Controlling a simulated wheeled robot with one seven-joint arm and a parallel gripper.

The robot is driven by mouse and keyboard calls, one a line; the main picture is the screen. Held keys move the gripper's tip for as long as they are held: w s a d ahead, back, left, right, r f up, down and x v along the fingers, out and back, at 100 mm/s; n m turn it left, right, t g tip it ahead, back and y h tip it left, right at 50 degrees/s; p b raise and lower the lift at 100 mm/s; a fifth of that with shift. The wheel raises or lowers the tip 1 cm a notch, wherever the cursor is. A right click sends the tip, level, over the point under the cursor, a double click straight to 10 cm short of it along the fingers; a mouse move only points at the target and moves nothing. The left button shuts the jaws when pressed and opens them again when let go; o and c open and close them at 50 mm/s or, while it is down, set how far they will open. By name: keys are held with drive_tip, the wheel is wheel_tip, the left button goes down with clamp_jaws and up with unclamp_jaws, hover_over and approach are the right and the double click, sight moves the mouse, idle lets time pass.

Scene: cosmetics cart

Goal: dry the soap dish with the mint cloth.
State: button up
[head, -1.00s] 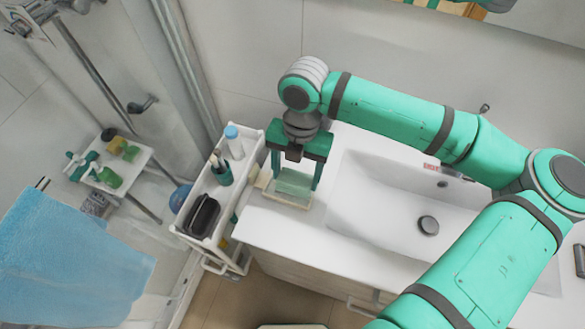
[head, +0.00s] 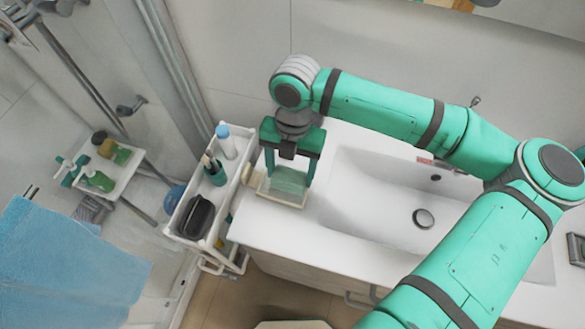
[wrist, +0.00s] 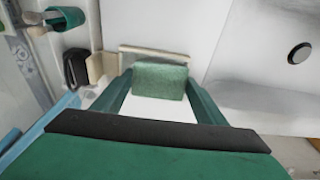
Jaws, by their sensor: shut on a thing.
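The mint cloth (head: 290,180) is a small green block-like pad between the fingers of my gripper (head: 289,183). My gripper is shut on it and points down. The soap dish (head: 283,200) is a pale cream rectangular tray on the left end of the white counter. The cloth is over the dish and hides most of its inside. In the wrist view the cloth (wrist: 160,82) covers the dish's middle, and the dish's pale rim (wrist: 154,53) shows beyond it. I cannot tell whether the cloth touches the dish.
A white cart (head: 170,229) stands left of the counter with a blue-capped bottle (head: 226,145), a green cup (head: 216,176) and a black case (head: 198,216). The sink basin (head: 375,200) lies right of the dish. A blue towel (head: 65,265) hangs at lower left.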

drive_tip(key=shift+f, duration=0.35)
drive_tip(key=shift+w+a, duration=0.1)
drive_tip(key=shift+w+f, duration=0.15)
drive_tip(key=shift+s+f, duration=0.1)
drive_tip(key=shift+s, duration=0.35)
drive_tip(key=shift+f, duration=0.1)
drive_tip(key=shift+w, duration=0.15)
drive_tip(key=shift+w+a, duration=0.15)
drive_tip(key=shift+a, duration=0.6)
drive_tip(key=shift+w, duration=0.2)
